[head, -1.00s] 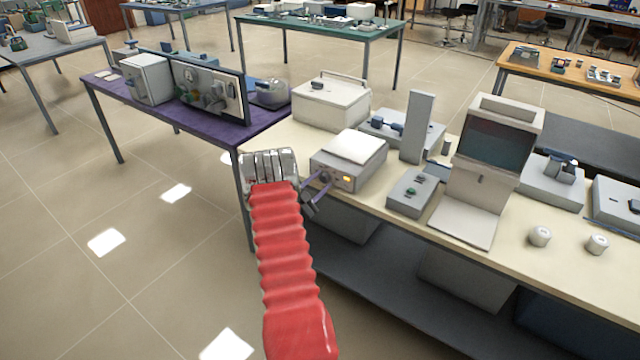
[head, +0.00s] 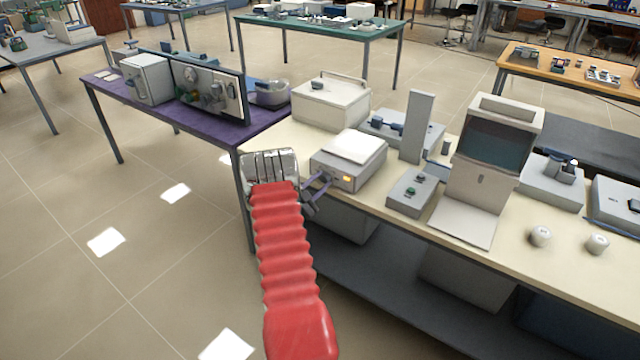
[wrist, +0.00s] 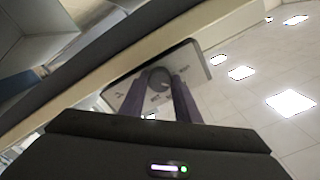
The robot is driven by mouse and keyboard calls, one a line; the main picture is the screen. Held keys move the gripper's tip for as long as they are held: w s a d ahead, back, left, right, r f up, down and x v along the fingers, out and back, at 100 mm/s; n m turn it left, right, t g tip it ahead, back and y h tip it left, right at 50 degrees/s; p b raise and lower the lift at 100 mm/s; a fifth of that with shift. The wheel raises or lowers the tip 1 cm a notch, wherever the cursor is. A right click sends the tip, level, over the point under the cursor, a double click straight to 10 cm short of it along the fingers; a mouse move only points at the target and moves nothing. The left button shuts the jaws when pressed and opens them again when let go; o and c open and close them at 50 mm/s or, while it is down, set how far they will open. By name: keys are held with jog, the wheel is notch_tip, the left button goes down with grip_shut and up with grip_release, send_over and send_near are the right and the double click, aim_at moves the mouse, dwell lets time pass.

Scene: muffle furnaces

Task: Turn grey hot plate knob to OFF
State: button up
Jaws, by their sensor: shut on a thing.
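The grey hot plate (head: 340,172) with a pale square top stands near the front-left edge of the cream bench. A small amber display is lit on its front. My gripper (head: 325,179) reaches the left part of that front, and its purple-grey fingers are shut on the knob there. In the head view the fingers mostly hide the knob. In the wrist view the round dark grey knob (wrist: 158,78) sits between the fingertips of my gripper (wrist: 160,84) on the light front panel. The marks around it are too small to read.
A cream box (head: 332,104) stands behind the hot plate. A grey control box (head: 411,194) and a tall grey column (head: 417,127) stand to its right. A purple table (head: 110,83) is at the left. Open floor lies in front of the bench's left end.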

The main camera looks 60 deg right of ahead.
jog(key=shift+d, duration=0.1)
jog(key=n, duration=0.4)
jog(key=shift+n, duration=1.9)
jog(key=o, duration=0.8)
jog(key=shift+c, duration=0.2)
